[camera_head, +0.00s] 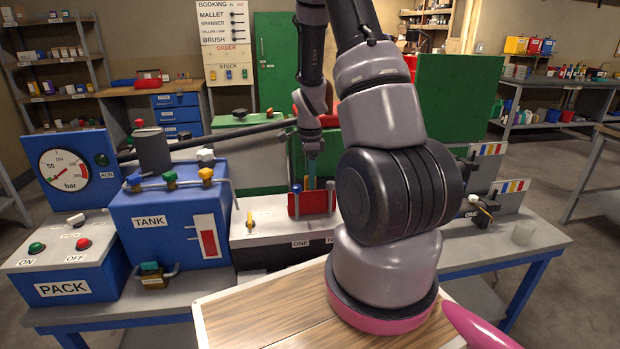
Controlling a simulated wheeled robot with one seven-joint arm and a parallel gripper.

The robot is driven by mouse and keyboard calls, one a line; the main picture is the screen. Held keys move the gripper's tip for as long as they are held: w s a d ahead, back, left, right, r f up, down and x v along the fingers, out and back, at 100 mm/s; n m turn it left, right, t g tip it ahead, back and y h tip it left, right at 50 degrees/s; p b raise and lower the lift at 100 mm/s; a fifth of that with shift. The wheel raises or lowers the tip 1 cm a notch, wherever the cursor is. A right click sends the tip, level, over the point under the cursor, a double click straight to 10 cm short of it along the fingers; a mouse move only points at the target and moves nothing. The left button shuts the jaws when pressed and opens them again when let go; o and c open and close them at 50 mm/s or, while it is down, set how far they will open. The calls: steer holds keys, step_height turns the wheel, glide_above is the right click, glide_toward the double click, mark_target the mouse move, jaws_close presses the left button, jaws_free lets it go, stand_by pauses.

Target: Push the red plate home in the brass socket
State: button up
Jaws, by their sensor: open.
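My gripper (312,156) points down in the middle of the view, above the white-topped bench unit. It is small here, and its fingertips are hard to make out. I cannot make out a brass socket for certain; part of the unit is hidden by my arm.
The blue TANK box (170,225) with its pipes and valves stands left of the white-topped unit (268,214). The blue PACK box (64,262) is farther left.

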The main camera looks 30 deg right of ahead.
step_height(320, 180, up, 11)
steer(key=shift+f, duration=0.15)
steer(key=s+a+r+n+t, duration=0.2)
steer(key=s+a+r+n, duration=0.2)
steer(key=r, duration=0.4)
steer(key=s+a+r+n+t+y, duration=0.1)
steer(key=s+a+r+n+t, duration=0.1)
steer(key=s+a+r+n, duration=0.3)
steer(key=s+a+r+n+t+y, duration=0.1)
steer(key=s+a+r+n+t, duration=0.2)
steer(key=s+r+n, duration=0.5)
step_height(320, 180, up, 3)
steer(key=s+a, duration=0.1)
steer(key=s, duration=0.1)
steer(key=shift+s+a+r, duration=0.2)
steer(key=shift+s, duration=0.15)
